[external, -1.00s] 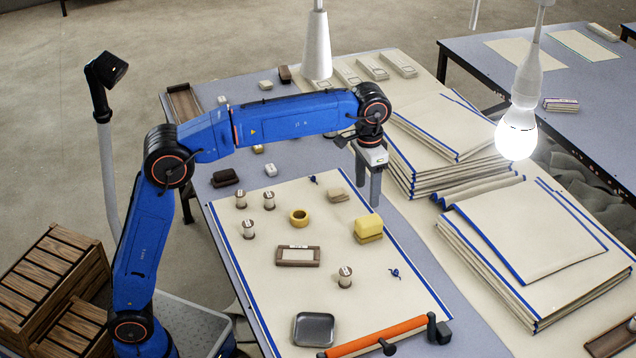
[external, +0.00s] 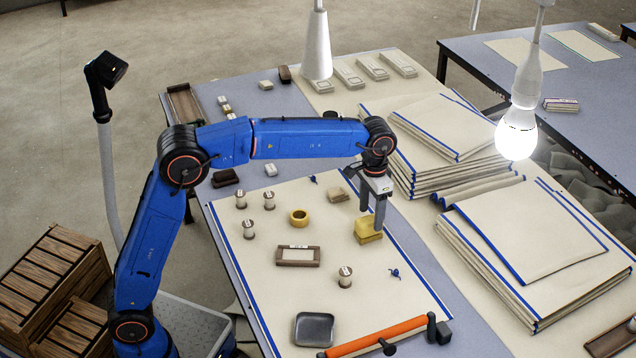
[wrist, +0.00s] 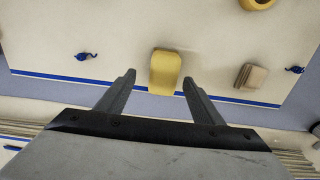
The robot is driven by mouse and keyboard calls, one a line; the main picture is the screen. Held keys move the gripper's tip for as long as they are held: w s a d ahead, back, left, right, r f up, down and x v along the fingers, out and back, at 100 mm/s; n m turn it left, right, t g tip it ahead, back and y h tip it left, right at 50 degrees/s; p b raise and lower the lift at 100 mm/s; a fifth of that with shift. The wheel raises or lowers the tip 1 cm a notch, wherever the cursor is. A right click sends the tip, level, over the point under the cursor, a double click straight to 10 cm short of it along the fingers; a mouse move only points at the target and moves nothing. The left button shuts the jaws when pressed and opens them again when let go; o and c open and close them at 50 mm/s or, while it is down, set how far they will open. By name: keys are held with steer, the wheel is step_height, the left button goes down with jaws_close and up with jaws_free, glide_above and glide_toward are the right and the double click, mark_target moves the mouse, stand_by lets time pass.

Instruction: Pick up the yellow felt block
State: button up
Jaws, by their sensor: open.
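In the wrist view the yellow felt block (wrist: 165,72) shows just beyond the gap between the fingertips. My gripper (external: 372,211) is open and empty, pointing down, with its fingers partly in front of the block in the external view. In the wrist view my gripper (wrist: 159,82) has its fingers apart on either side of the block's line. I cannot tell whether they touch it.
A tan felt stack (external: 338,194), a yellow ring (external: 299,217) and several spools lie nearby on the cloth. An orange roller (external: 378,336) and metal tray (external: 314,328) are at the front. Stacked cloths (external: 530,240) stand right, and a lit bulb (external: 516,135) hangs above them.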

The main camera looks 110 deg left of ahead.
mark_target(369, 219)
steer(key=shift+s+a+f, duration=0.15)
steer(key=shift+f, duration=1.45)
steer(key=shift+s+a+f, duration=0.1)
steer(key=shift+f, duration=1.45)
steer(key=c, duration=1.2)
steer(key=shift+o, duration=0.2)
steer(key=shift+o, duration=0.2)
steer(key=shift+r, duration=0.15)
